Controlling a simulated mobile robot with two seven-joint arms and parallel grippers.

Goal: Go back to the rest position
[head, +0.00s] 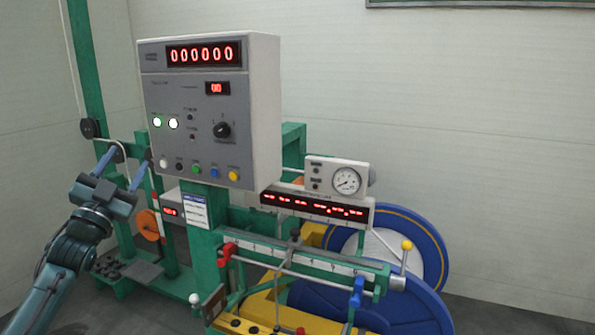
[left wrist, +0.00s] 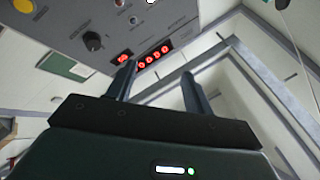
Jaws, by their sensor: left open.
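My left gripper (head: 125,162) is at the left of the head view, with its two fingers pointing up and apart. It is open and empty. It is left of the grey control box (head: 205,110), which has a red digit display, lit buttons and a black knob. In the left wrist view my left gripper (left wrist: 158,72) shows spread fingers with nothing between them. The control box (left wrist: 110,25) shows there above the fingers, at a tilt. My right gripper is in neither view.
The green machine frame (head: 205,245) stands below the box, with a dial gauge (head: 346,180), a scaled rail (head: 300,258) and a yellow-knobbed lever (head: 406,245). A blue reel (head: 435,235) is at the right. An orange disc (head: 149,225) is close to my left arm.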

